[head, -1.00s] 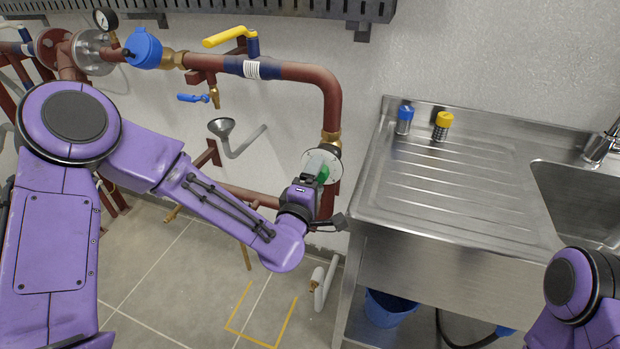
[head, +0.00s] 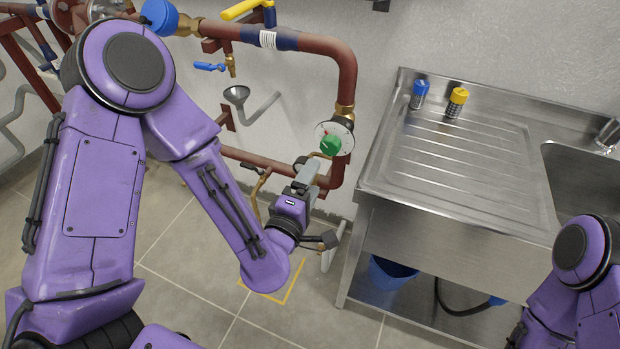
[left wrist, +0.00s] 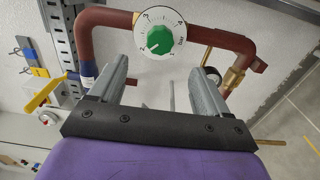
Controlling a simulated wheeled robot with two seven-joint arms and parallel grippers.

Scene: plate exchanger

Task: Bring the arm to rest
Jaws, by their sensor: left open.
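My left gripper (head: 309,172) is at the middle of the head view, just below and left of a green knob (head: 330,145) on a round white dial. It is apart from the knob. In the left wrist view the two fingers of the left gripper (left wrist: 160,85) stand wide apart with nothing between them. The green knob (left wrist: 160,40) shows beyond the fingertips, with numbers around its dial. My right arm shows only in part at the lower right of the head view, and its gripper is out of view.
Red-brown pipe (head: 345,75) runs above and behind the left gripper, with a yellow-handled valve (head: 245,9) and a small blue-handled tap (head: 210,67). A steel sink unit (head: 400,190) stands to the right, with a blue-capped and a yellow-capped cylinder (head: 456,101) on it.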

